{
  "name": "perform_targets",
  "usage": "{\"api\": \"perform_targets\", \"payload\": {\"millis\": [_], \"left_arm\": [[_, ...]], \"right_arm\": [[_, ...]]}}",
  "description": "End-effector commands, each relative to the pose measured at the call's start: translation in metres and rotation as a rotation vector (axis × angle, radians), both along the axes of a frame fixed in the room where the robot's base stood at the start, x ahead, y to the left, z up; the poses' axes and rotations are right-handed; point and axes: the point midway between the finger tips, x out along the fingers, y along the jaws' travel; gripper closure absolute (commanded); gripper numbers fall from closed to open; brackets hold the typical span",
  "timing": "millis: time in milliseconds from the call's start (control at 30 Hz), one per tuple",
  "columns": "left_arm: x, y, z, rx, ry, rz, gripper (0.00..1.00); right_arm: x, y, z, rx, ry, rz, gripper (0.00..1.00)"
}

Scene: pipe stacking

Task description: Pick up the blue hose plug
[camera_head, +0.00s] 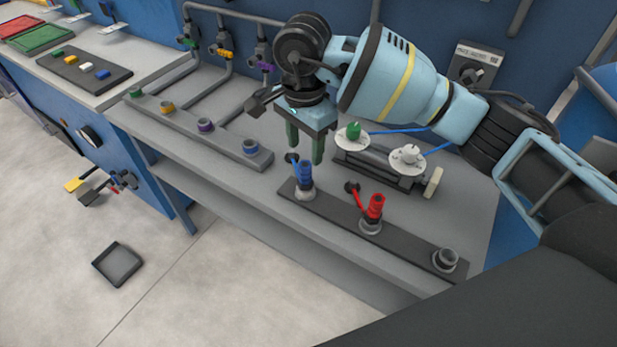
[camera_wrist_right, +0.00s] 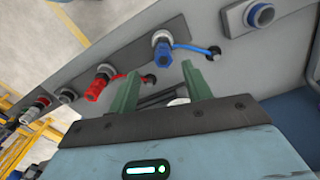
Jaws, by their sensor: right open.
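The blue hose plug (camera_head: 306,174) stands upright in a pale socket on a dark strip near the bench's front edge. A blue strap with a black cap is beside it. My right gripper (camera_head: 305,152) is open and empty, its green fingers pointing down just above and behind the plug. In the right wrist view the blue plug (camera_wrist_right: 163,54) lies just beyond the open fingertips (camera_wrist_right: 159,70), apart from them. My left gripper is not in view.
A red plug (camera_head: 375,207) stands on the same strip, with an empty socket (camera_head: 445,259) to its right. Behind is a stand with green and white knobs (camera_head: 408,155). A rail with coloured sockets (camera_head: 205,126) lies left. A tray (camera_head: 118,263) is on the floor.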

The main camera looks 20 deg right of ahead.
Motion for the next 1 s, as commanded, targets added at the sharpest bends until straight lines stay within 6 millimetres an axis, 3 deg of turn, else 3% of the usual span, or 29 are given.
{"api": "perform_targets", "payload": {"millis": [300, 500, 800, 1000], "left_arm": [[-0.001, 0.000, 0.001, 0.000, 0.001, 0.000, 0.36], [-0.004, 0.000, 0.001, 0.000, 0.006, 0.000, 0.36], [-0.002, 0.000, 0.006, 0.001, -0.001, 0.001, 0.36], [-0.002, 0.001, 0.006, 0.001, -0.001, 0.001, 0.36]], "right_arm": [[0.000, 0.000, -0.025, 0.004, 0.004, -0.002, 0.51], [0.001, 0.000, -0.030, 0.005, 0.002, -0.002, 0.51], [0.005, -0.002, -0.069, 0.005, 0.003, -0.001, 0.51], [0.005, -0.002, -0.079, 0.005, 0.002, -0.001, 0.51]]}}
